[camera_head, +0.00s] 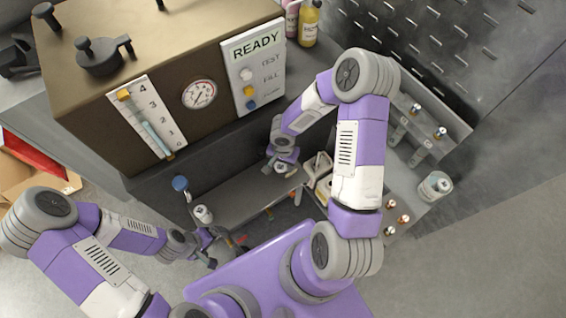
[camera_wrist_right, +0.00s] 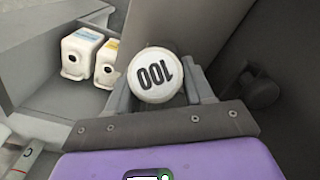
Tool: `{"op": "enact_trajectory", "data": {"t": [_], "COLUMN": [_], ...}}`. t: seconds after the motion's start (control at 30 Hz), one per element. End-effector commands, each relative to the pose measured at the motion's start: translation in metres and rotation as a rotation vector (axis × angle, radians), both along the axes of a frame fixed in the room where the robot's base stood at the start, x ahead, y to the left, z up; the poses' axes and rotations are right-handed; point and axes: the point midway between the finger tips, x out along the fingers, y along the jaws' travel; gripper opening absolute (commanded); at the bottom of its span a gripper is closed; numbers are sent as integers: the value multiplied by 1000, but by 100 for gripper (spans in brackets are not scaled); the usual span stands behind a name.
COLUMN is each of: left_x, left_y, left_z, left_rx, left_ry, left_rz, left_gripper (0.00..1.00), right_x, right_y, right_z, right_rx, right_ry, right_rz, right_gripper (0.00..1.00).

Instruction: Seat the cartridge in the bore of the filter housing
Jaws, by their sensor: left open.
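A white round-ended piece marked "100" (camera_wrist_right: 155,75), which looks like the cartridge, sits between the fingers of my right gripper (camera_wrist_right: 158,92). Both fingers appear to touch its sides. In the head view my right gripper (camera_head: 283,166) is over the grey bench, and the piece is mostly hidden by the arm. My left gripper (camera_head: 218,250) is open, low at the left near the bench's front edge. A small whitish cylinder (camera_head: 202,214) stands at the bench's left end, above my left gripper. I cannot tell which part is the filter housing, and no bore shows clearly.
White labelled containers (camera_head: 318,164) stand right of my right gripper and also show in the wrist view (camera_wrist_right: 82,53). A whitish jar (camera_head: 434,187) stands on the right shelf. The brown machine (camera_head: 150,60) with gauge and READY panel (camera_head: 255,65) rises behind the bench (camera_head: 240,195).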

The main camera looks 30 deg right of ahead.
Motion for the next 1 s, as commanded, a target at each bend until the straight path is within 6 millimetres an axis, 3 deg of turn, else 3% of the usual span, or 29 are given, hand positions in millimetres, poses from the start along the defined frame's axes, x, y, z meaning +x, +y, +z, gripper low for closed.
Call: {"op": "enact_trajectory", "data": {"t": [0.03,0.13,0.43,0.6,1.0], "left_x": [0,0,0,0,0], "left_y": [0,0,0,0,0], "left_z": [0,1,2,14,18], "left_rx": [0,0,0,0,0], "left_ry": [0,0,0,0,0], "left_rz": [0,0,0,0,0], "left_gripper": [100,100,100,100,100], "right_x": [0,0,0,-1,-6], "right_y": [0,0,0,0,-2], "right_z": [0,0,1,2,65], "right_rx": [0,0,0,3,-1], "right_ry": [0,0,1,3,-2], "right_rz": [0,0,0,0,-1], "right_gripper": [60,75,75,75,75]}}
